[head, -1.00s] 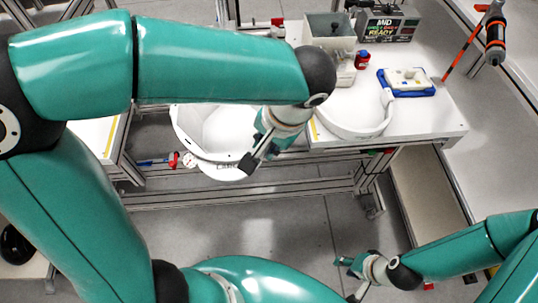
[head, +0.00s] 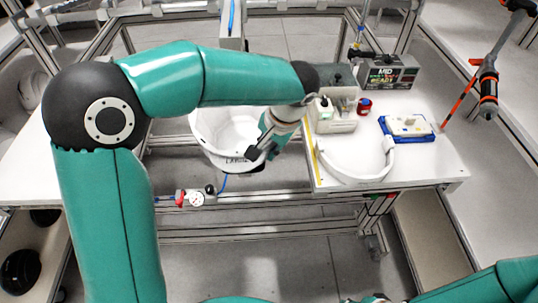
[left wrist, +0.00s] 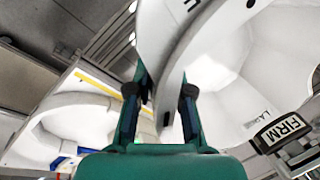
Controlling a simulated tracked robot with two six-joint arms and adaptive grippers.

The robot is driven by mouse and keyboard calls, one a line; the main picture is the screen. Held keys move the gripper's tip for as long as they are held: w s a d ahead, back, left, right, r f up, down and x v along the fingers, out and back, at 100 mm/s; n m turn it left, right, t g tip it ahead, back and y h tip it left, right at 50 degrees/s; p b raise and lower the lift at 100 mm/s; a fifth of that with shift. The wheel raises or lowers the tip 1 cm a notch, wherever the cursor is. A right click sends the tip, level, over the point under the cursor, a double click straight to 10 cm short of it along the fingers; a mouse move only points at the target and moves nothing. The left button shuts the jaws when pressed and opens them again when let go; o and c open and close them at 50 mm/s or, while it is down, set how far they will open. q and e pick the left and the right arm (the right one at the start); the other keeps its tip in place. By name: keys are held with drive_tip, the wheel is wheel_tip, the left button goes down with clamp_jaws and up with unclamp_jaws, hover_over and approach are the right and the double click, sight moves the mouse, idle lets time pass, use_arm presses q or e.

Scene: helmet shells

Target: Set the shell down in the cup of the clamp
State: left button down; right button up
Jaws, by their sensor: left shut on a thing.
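My left gripper (head: 262,150) is shut on the rim of the white helmet shell (head: 222,132), which bears dark lettering on its near side. In the left wrist view the white rim (left wrist: 163,60) passes between the two fingers (left wrist: 160,105). The shell hangs hollow side up, left of the right-hand table. I cannot make out the clamp's cup in the head view. A black-framed sign reading FIRM (left wrist: 286,131) shows at the right of the left wrist view.
The right-hand table (head: 440,172) carries a curved white band (head: 355,172), a grey-white fixture (head: 335,115), a red-capped jar (head: 364,106), a blue tray (head: 384,127) and a display box (head: 392,74). A pressure gauge (head: 197,199) sits on the frame below the shell.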

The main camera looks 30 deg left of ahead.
use_arm(q)
drive_tip(key=w+a, duration=0.1)
drive_tip(key=w+p, duration=0.1)
drive_tip(key=shift+w+a+r, duration=0.15)
drive_tip(key=shift+w+a, duration=0.2)
drive_tip(key=shift+w, duration=0.05)
wheel_tip(320, 180, down, 2)
drive_tip(key=shift+w+f+b, duration=0.1)
drive_tip(key=shift+w+b, duration=0.05)
drive_tip(key=shift+b, duration=0.6)
drive_tip(key=shift+f+b, duration=0.55)
drive_tip(key=shift+f, duration=0.25)
drive_tip(key=c, duration=1)
unclamp_jaws()
drive_tip(key=shift+o, duration=0.2)
